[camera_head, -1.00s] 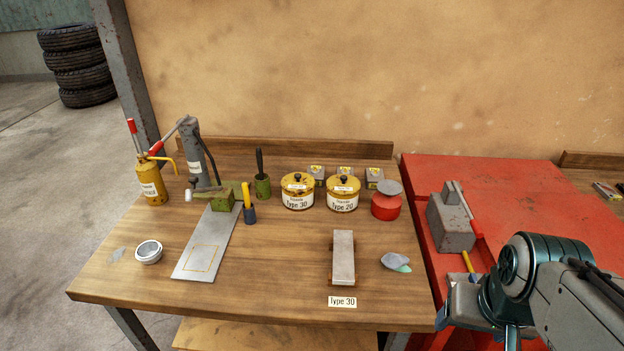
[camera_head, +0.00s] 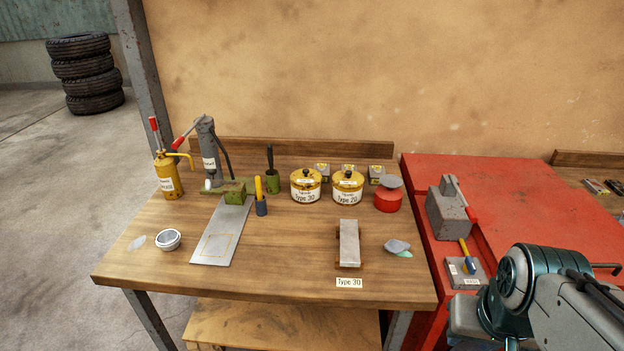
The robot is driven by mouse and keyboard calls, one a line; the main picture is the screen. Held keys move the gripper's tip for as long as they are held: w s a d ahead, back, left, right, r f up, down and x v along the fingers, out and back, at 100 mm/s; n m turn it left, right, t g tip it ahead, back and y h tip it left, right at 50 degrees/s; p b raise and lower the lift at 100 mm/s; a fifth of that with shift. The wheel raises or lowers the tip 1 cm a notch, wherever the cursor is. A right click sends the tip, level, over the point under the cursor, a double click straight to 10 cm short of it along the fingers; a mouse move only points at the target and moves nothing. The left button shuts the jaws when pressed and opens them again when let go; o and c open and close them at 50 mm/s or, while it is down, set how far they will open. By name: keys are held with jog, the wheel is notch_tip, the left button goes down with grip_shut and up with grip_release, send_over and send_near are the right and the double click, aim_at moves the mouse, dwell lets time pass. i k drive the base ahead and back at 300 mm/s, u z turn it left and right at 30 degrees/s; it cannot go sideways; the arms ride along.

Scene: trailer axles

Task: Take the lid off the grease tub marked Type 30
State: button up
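The grease tub marked Type 30 (camera_head: 305,191) is a yellow and white tub near the back of the wooden workbench. Its yellow lid (camera_head: 306,177) with a dark knob is on it. A similar tub marked Type 20 (camera_head: 347,194) stands close to its right, also lidded. A small label reading Type 30 (camera_head: 349,282) lies at the bench's front edge. My arm shows at the lower right, well away from the tubs. My gripper's fingers are not visible in the picture.
A red can (camera_head: 388,200) with a grey disc on top stands right of the tubs. A green cup (camera_head: 272,184) with a dark handle stands left. A grey block (camera_head: 349,243) and a metal plate (camera_head: 221,234) lie in front. Bare wood (camera_head: 295,245) lies between them.

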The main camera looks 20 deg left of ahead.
aim_at(306, 177)
jog(key=k, duration=1)
jog(key=u, duration=0.7)
jog(key=i, duration=0.7)
jog(key=u, duration=0.6)
jog(key=i, duration=0.9)
jog(key=z, duration=0.55)
jog(key=i, duration=0.45)
jog(key=z, duration=0.35)
